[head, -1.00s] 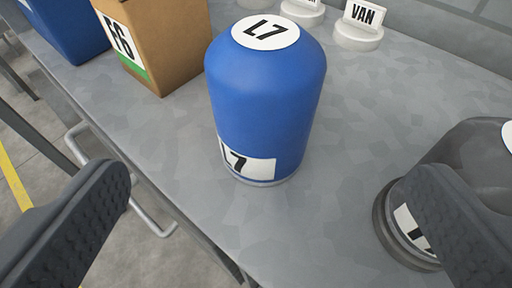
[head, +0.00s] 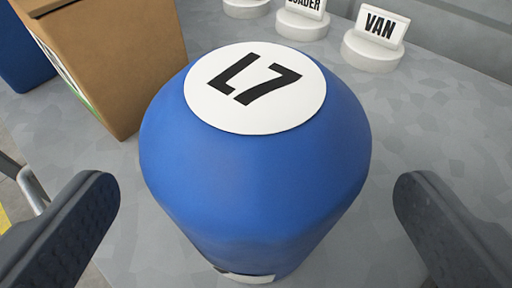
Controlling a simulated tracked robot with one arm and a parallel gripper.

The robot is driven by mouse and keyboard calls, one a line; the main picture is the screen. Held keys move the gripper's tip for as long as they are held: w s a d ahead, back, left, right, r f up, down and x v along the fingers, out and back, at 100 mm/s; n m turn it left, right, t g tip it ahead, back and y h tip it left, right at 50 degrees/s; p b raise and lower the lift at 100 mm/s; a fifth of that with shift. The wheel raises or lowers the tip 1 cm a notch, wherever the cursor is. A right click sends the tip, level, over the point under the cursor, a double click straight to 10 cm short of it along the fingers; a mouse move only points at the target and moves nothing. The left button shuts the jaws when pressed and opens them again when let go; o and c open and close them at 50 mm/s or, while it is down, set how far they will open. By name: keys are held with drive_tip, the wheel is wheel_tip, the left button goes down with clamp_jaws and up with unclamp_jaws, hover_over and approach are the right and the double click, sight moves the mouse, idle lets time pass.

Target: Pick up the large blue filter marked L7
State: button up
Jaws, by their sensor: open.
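The large blue filter (head: 255,185) stands upright on the grey bench in the middle of the head view. A white round label with L7 (head: 257,88) is on its top, and only a sliver of its lower side label shows at the bottom. My gripper (head: 258,195) is open, with one dark finger to the left of the filter and one to the right. Grey bench shows between each fingertip and the filter, so neither finger appears to touch it.
A brown cardboard box (head: 112,60) stands close behind the filter on the left, with a blue thing (head: 28,50) beyond it. White sign stands, one marked VAN (head: 374,40), are at the back. The bench (head: 445,130) is clear to the right.

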drive_tip(key=shift+f+x, duration=0.15)
drive_tip(key=shift+x, duration=1.15)
drive_tip(key=shift+f+x, duration=0.15)
drive_tip(key=shift+x, duration=1.15)
drive_tip(key=shift+s, duration=0.15)
drive_tip(key=c, duration=1.3)
drive_tip(key=shift+c, duration=0.4)
drive_tip(key=shift+r, duration=0.1)
